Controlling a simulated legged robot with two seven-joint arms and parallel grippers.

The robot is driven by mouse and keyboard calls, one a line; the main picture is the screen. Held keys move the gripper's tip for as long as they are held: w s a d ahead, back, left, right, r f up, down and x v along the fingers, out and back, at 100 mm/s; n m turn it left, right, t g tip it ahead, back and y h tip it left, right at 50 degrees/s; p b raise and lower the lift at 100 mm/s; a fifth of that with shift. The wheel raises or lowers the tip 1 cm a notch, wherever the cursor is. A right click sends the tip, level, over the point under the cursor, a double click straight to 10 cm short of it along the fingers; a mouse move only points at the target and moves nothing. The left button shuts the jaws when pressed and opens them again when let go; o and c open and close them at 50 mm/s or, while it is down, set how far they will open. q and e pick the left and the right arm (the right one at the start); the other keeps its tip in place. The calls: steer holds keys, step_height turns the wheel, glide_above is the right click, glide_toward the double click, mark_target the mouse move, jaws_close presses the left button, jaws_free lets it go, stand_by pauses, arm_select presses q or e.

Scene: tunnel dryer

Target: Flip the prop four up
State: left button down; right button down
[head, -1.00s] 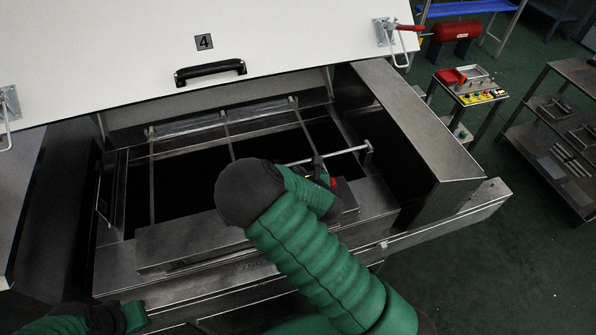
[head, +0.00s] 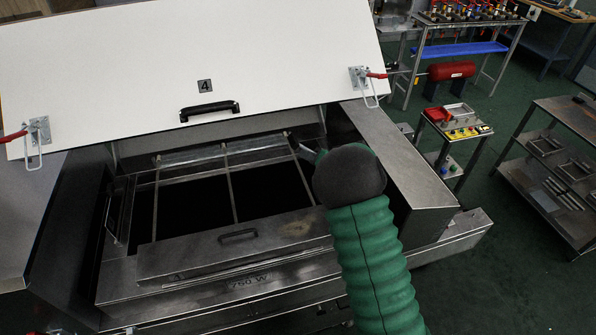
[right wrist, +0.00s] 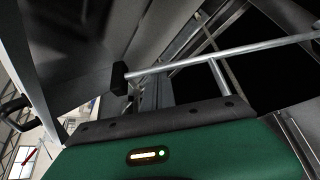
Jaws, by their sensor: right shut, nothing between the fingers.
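The prop is a thin metal rod (right wrist: 245,50) with a black end (right wrist: 120,78). In the right wrist view it crosses above my green wrist housing, with a short stub below it. In the head view my dark, rounded arm joint and green sleeve hide most of that area. The white lid (head: 120,70) marked 4 stands raised and tilted over the open dryer bay, with a black handle (head: 210,111). My right gripper (head: 314,150) is at the bay's right back corner, mostly hidden behind my arm. It is shut and empty. My left gripper is out of view.
The dryer's steel frame (head: 118,285) surrounds the dark opening, with thin bars across it. Red-handled clamps (head: 358,78) sit at the lid's lower corners. A button stand (head: 460,125) and a steel shelf cart (head: 560,145) stand on the right, with green floor between.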

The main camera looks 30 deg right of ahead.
steer(key=s+d+r+m+t+y+b, duration=0.1)
steer(key=s+d+r+m+t+b, duration=0.1)
steer(key=d, duration=0.7)
steer(key=s+d+r+m+t+y+b, duration=0.2)
steer(key=d+r+m+b, duration=0.2)
steer(key=d, duration=0.5)
steer(key=shift+s+r+m, duration=0.15)
steer(key=shift+r+m, duration=0.55)
steer(key=shift+r, duration=0.2)
steer(key=shift+d, duration=0.15)
